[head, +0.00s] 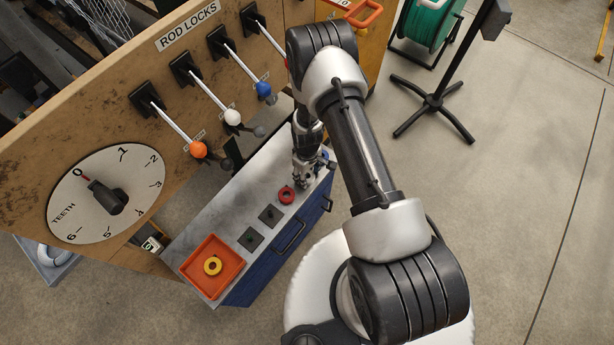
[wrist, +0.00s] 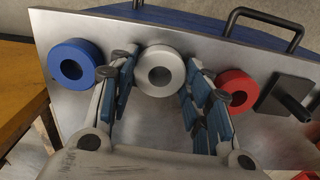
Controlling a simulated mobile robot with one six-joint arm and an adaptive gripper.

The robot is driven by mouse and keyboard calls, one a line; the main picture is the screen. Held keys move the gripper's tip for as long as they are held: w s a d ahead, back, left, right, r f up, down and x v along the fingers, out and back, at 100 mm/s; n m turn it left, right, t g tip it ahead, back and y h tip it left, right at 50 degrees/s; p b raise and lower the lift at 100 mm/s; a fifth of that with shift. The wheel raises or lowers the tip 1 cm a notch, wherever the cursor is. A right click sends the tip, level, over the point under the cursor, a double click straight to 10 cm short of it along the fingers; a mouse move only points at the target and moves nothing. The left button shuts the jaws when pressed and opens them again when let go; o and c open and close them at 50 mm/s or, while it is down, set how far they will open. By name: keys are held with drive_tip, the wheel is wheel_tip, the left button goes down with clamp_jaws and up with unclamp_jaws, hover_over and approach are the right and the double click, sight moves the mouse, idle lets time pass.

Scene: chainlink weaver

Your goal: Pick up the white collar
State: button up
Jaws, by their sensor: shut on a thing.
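The white collar (wrist: 161,71) is a thick pale ring with a round hole, in the upper middle of the wrist view. My gripper (wrist: 160,82) has its blue-padded fingers on either side of the collar and is shut on it. The collar is over the grey metal bench top; I cannot tell whether it touches it. In the head view my gripper (head: 304,178) points down at the far right end of the bench, and I cannot make out the white collar there.
A blue collar (wrist: 72,62) and a red collar (wrist: 237,89) flank the white one. The red collar also shows in the head view (head: 286,195). Rod-lock levers (head: 210,96) stand behind.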

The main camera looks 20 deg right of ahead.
drive_tip(key=shift+r, duration=0.1)
drive_tip(key=shift+c, duration=0.2)
wheel_tip(320, 180, up, 20)
drive_tip(key=p, duration=0.5)
idle(0.3)
